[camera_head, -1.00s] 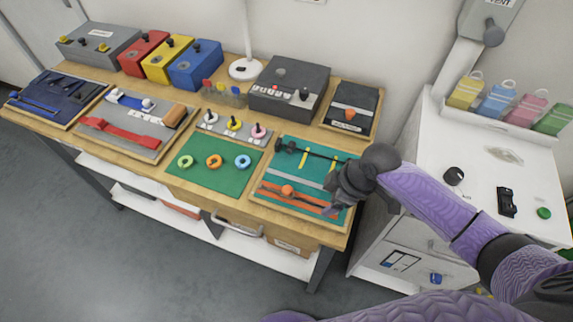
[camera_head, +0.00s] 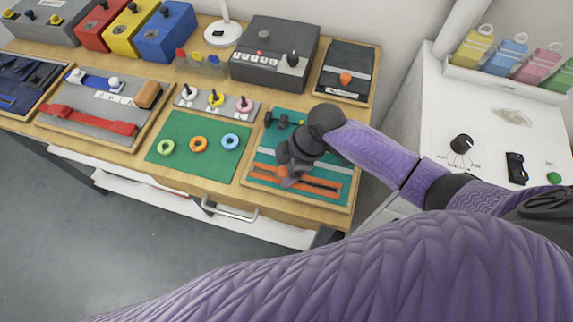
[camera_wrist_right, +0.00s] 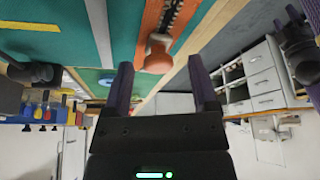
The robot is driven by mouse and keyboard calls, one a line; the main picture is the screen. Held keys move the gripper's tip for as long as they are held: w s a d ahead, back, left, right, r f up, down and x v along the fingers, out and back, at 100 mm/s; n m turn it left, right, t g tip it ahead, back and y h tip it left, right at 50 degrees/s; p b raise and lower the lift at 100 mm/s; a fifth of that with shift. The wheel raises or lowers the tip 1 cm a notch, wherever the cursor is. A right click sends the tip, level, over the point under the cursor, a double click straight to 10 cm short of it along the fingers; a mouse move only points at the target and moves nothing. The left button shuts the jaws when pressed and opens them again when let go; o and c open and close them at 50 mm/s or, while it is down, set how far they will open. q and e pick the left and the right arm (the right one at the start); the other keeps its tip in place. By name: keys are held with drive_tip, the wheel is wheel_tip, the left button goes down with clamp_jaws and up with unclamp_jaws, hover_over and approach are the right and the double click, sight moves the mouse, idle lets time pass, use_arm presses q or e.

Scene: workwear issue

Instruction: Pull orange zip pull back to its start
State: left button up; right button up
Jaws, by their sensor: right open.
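The orange zip pull (camera_wrist_right: 157,58) is a rounded knob on the dark toothed track between two orange tape strips (camera_wrist_right: 150,22) in the right wrist view. In the head view only a bit of the pull (camera_head: 282,171) shows beside my gripper. The orange strips (camera_head: 318,187) run along the front of a teal board (camera_head: 338,171). My right gripper (camera_head: 289,179) is over the left part of this zip. In the wrist view its two fingers (camera_wrist_right: 160,66) are apart, with the pull between or just beyond their tips; contact cannot be told. My left gripper is not in view.
A green mat (camera_head: 180,138) with three coloured rings lies left of the board. A dark box (camera_head: 275,53) and a dark panel with an orange knob (camera_head: 346,77) stand behind. A white cabinet (camera_head: 475,120) is at the right. The wooden table edge is in front.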

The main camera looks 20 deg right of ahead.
clamp_jaws()
idle(0.3)
idle(0.3)
idle(0.7)
